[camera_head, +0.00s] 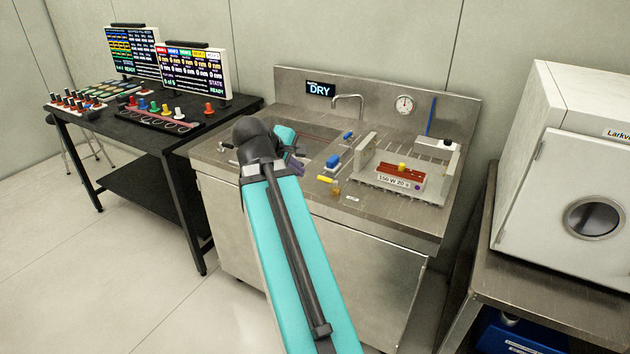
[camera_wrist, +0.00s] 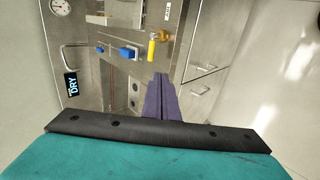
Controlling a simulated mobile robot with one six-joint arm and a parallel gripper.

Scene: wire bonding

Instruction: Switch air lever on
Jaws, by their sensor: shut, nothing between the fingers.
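The yellow handle (camera_wrist: 151,50) and brass fitting (camera_wrist: 163,35) also show in the wrist view, beyond my fingertips. My gripper (camera_wrist: 160,80) has purple fingers pressed together, empty and apart from the lever. In the head view my gripper (camera_head: 296,161) is over the basin side, left of the lever and partly hidden by my arm.
A blue block-shaped control (camera_head: 332,161) and a smaller blue handle (camera_head: 348,135) stand behind the lever. A fixture with a red part (camera_head: 400,173) is to the right. A faucet (camera_head: 350,101) and a DRY display (camera_head: 320,89) are at the back.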

